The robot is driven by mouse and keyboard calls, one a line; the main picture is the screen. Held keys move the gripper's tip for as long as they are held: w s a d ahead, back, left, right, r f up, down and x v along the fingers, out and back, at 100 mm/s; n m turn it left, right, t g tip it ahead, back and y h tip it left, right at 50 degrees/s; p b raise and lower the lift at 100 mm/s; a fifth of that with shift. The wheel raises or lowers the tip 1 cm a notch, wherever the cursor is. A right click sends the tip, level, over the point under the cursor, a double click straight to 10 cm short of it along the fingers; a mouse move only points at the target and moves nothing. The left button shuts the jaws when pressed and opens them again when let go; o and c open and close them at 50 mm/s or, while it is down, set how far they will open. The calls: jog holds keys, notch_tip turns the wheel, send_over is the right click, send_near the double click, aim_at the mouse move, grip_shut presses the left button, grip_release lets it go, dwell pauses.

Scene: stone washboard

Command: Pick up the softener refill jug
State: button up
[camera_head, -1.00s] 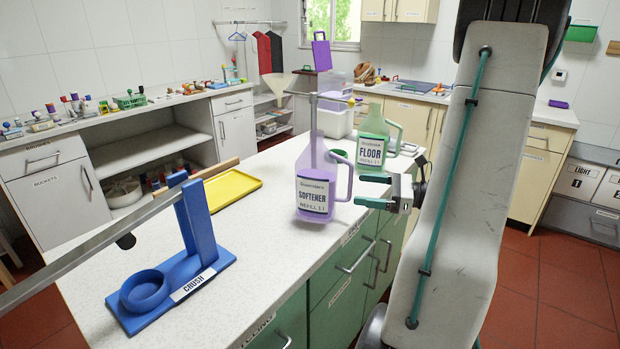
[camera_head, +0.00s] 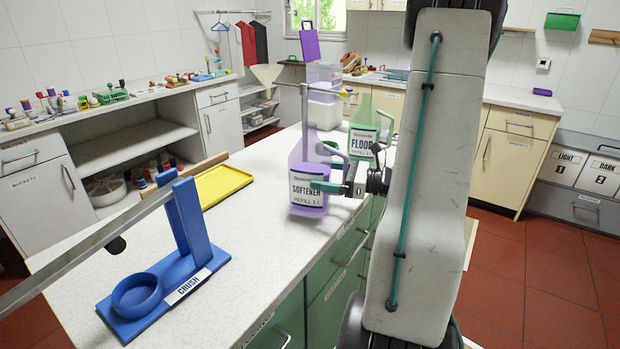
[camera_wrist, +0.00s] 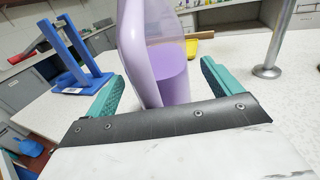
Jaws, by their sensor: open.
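The softener refill jug (camera_head: 308,183) is a translucent purple jug with a white label, standing upright on the white counter. My gripper (camera_head: 325,178) is at the jug's right side in the head view, partly in front of its handle. In the wrist view the jug's purple handle (camera_wrist: 133,50) stands between the two teal fingers of my gripper (camera_wrist: 160,85). The fingers are open, with a visible gap on each side of the handle. Whether either finger touches the jug is not clear.
A green floor refill jug (camera_head: 364,125) stands behind, near a metal post (camera_wrist: 272,45). A blue crush stand (camera_head: 190,225) and a yellow tray (camera_head: 225,187) are on the counter to the left. The counter (camera_head: 250,240) in front of the jug is clear.

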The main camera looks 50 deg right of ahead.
jog(key=c, duration=1.7)
jog(key=shift+c, duration=0.2)
jog(key=shift+r, duration=0.15)
